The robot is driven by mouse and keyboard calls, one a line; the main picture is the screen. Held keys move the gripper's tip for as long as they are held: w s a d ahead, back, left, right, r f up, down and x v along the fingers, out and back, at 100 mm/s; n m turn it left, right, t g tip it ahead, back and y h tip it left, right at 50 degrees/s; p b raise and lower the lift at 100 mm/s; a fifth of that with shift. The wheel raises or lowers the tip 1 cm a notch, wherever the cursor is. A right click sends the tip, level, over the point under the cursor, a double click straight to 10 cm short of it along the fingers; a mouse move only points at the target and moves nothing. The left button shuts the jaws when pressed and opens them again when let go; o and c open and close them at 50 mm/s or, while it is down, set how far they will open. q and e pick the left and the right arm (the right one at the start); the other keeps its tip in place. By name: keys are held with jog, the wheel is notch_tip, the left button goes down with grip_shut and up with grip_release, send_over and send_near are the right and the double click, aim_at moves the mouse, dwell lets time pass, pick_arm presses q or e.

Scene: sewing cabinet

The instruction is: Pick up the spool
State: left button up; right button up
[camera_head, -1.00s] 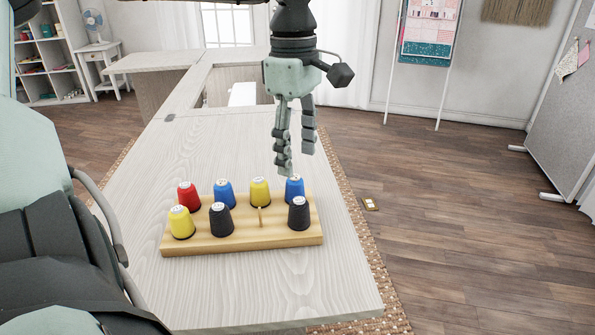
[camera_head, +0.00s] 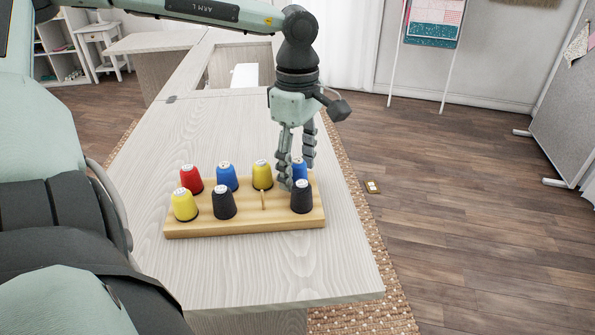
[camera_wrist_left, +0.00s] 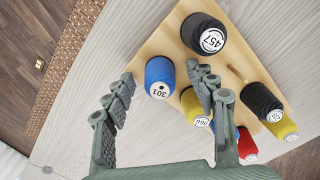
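A wooden rack (camera_head: 245,226) on the table holds several upright spools. A blue spool (camera_head: 299,175) stands at its back right, partly hidden by my left gripper (camera_head: 298,170). In the left wrist view this blue spool (camera_wrist_left: 159,74), labelled 301, lies between the two spread fingers of the left gripper (camera_wrist_left: 160,75), with gaps on both sides. The left gripper points down and is open. A black spool (camera_head: 302,199), labelled 457 in the left wrist view (camera_wrist_left: 206,36), stands just in front of the blue one. My right gripper is out of view.
Other spools stand on the rack: red (camera_head: 191,178), blue (camera_head: 227,176), yellow (camera_head: 262,174), yellow (camera_head: 184,204) and black (camera_head: 224,202). A bare peg (camera_head: 263,200) stands in the front row. The table (camera_head: 270,265) is clear in front of the rack.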

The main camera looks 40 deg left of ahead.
pick_arm(q)
jog(key=c, duration=0.7)
jog(key=shift+c, duration=0.9)
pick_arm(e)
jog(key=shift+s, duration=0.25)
pick_arm(q)
jog(key=shift+r, duration=0.15)
notch_tip(320, 180, up, 17)
jog(key=shift+w+f, duration=0.1)
jog(key=shift+f, duration=0.1)
jog(key=shift+c, duration=0.2)
notch_tip(320, 180, up, 11)
jog(key=p, duration=0.1)
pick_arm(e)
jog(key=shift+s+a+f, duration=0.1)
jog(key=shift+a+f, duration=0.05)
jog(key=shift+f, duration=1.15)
